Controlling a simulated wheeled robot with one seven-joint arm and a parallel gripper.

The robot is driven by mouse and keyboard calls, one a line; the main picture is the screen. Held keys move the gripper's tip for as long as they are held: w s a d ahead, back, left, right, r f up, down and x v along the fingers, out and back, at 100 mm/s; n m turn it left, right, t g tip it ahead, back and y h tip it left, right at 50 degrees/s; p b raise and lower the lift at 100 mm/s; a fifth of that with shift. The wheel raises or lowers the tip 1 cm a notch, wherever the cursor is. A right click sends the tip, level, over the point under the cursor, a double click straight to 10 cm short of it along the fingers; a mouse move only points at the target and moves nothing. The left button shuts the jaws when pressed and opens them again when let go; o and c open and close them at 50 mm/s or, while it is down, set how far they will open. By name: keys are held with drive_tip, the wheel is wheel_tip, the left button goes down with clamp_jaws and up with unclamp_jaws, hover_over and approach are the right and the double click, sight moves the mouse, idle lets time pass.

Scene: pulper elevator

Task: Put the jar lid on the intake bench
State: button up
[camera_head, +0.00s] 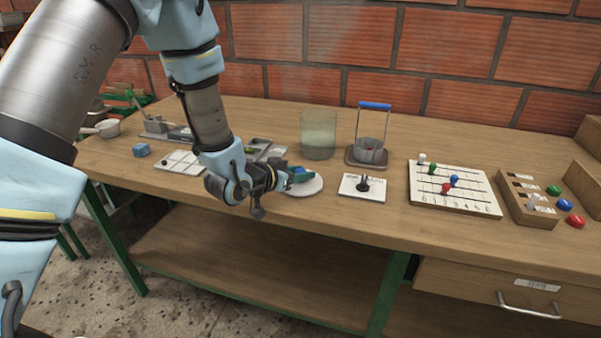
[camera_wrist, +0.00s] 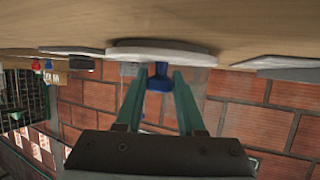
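The jar lid (camera_head: 309,187) is a pale round disc with a blue knob. In the head view it is at the bench's front edge, right of my gripper (camera_head: 284,178). In the wrist view, the lid (camera_wrist: 162,48) has its blue knob (camera_wrist: 160,78) between the green fingers of my gripper (camera_wrist: 161,78). The fingertips stand apart, one on each side of the knob; whether they press on it is unclear. The lid appears at the level of the wooden intake bench (camera_head: 400,222); a small gap beneath it cannot be ruled out. A glass jar (camera_head: 318,135) stands behind it with no lid visible on it.
A brick wall closes the back.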

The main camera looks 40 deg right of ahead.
drive_tip(key=o, duration=0.4)
drive_tip(key=shift+r, duration=0.1)
